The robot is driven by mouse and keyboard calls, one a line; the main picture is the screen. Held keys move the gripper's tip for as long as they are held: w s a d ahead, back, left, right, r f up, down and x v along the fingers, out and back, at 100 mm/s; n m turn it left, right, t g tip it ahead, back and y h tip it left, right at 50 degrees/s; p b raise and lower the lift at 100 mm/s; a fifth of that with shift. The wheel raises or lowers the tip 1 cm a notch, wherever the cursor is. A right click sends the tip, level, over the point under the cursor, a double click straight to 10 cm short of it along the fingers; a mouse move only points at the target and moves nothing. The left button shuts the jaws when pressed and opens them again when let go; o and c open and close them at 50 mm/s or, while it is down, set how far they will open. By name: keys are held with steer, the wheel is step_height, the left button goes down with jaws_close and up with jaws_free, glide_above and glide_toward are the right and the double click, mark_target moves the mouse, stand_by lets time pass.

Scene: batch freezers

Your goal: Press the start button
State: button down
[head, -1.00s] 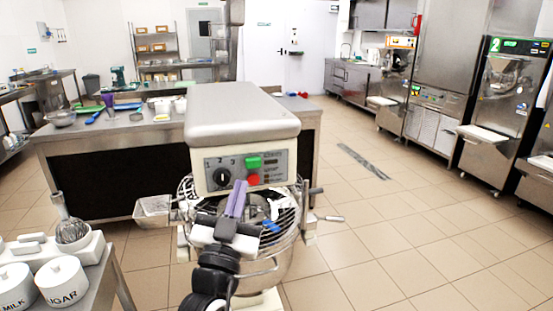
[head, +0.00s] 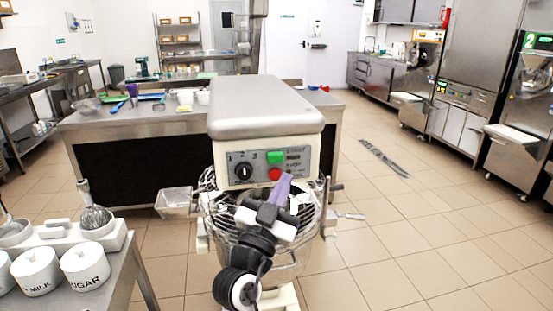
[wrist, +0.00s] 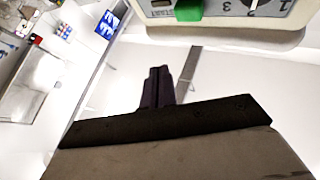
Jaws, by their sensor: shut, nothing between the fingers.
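A planetary mixer (head: 266,105) stands in front of me, with a control panel (head: 262,165) on its head. The panel holds a green start button (head: 275,157), a red button (head: 275,174) below it and a black dial (head: 243,172). My gripper (head: 284,184) is shut and empty, just below and right of the red button in the head view. In the wrist view the fingers (wrist: 158,85) point up, below the panel's edge. The green button (wrist: 188,10), beside the label START, is up and right of the fingertips, apart from them. The red button is not seen there.
A wire guard (head: 222,205) and bowl sit below the mixer head, close to my arm. A table with white jars (head: 85,266) stands at the lower left. A long steel table (head: 115,120) is behind the mixer. The floor to the right is open.

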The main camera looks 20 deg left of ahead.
mark_target(275, 158)
steer(key=w+a, duration=0.1)
steer(key=w+a+b, duration=0.1)
steer(key=w, duration=0.1)
steer(key=w+a, duration=0.1)
steer(key=w, duration=0.1)
steer(key=shift+a, duration=0.2)
steer(key=shift+w+b, duration=0.1)
steer(key=shift+b, duration=0.2)
stand_by(1.7)
steer(key=shift+w+a+b, duration=0.25)
steer(key=shift+w+b, duration=0.05)
steer(key=shift+b, duration=0.05)
